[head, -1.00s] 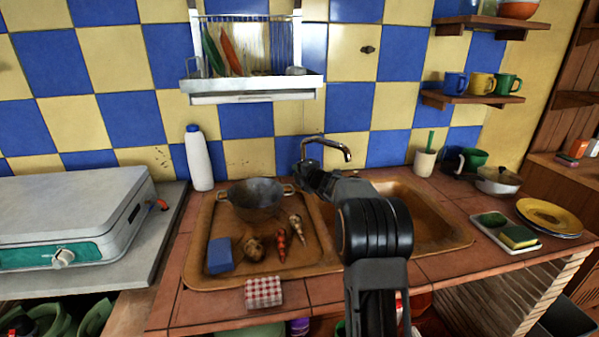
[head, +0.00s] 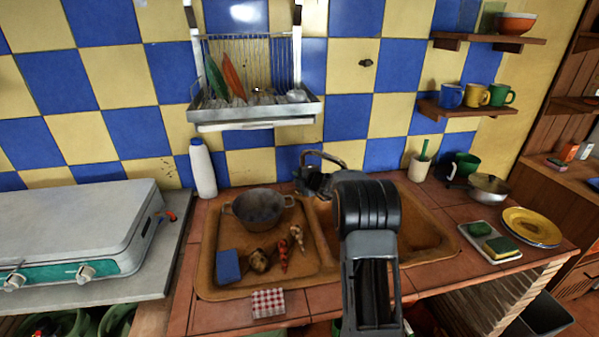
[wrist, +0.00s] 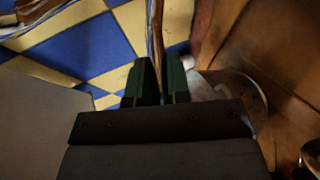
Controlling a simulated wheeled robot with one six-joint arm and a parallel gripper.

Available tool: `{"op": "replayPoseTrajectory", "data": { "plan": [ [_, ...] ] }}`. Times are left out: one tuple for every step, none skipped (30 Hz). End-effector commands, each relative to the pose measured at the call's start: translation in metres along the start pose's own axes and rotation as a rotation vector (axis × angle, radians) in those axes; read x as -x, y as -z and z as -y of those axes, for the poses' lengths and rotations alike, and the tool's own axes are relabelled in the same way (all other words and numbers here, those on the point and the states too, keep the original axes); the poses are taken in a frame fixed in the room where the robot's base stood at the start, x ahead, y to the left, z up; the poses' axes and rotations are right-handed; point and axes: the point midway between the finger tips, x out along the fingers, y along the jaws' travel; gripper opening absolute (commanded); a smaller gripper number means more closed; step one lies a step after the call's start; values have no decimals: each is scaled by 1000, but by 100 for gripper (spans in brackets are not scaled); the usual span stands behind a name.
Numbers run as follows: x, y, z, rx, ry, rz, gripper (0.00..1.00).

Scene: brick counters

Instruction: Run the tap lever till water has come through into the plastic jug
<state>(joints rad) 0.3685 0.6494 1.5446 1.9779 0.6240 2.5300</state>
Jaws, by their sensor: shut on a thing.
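The metal tap (head: 322,155) rises at the back of the brown sink (head: 425,232), its spout arching to the right. My gripper (head: 316,183) is at the tap's base, partly hidden by my own arm. In the wrist view its dark green fingers (wrist: 160,72) are shut on a narrow upright metal piece, which looks like the tap lever (wrist: 156,32). The fingers cover the gripped part. I cannot make out the plastic jug; my arm hides part of the basin. I cannot see any water running.
A pot (head: 258,209), blue sponge (head: 228,265) and vegetables lie on the drainboard left of the basin. A white bottle (head: 203,170) stands behind them. A cup (head: 419,166), lidded pan (head: 488,188) and plates (head: 530,226) stand on the right. A dish rack (head: 255,112) hangs above.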

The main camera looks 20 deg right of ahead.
Motion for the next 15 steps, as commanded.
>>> {"op": "replayPoseTrajectory", "data": {
  "plan": [
    [0, -1, 0, 0, 0, 2, 0],
    [0, -1, 0, 0, 0, 2, 0],
    [0, 0, 0, 0, 0, 2, 0],
    [0, 0, 0, 0, 0, 1, 0],
    [0, 0, 0, 0, 0, 1, 0],
    [0, 0, 0, 0, 0, 1, 0],
    [0, 0, 0, 0, 0, 1, 0],
    [0, 0, 0, 0, 0, 1, 0],
    [0, 0, 0, 0, 0, 1, 21],
    [0, 0, 0, 0, 0, 1, 24],
    [0, 0, 0, 0, 0, 1, 27],
    [0, 0, 0, 0, 0, 1, 30],
    [0, 0, 0, 0, 0, 1, 33],
    [0, 0, 0, 0, 0, 0, 36],
    [0, 0, 0, 0, 0, 0, 40]
  ]
}}
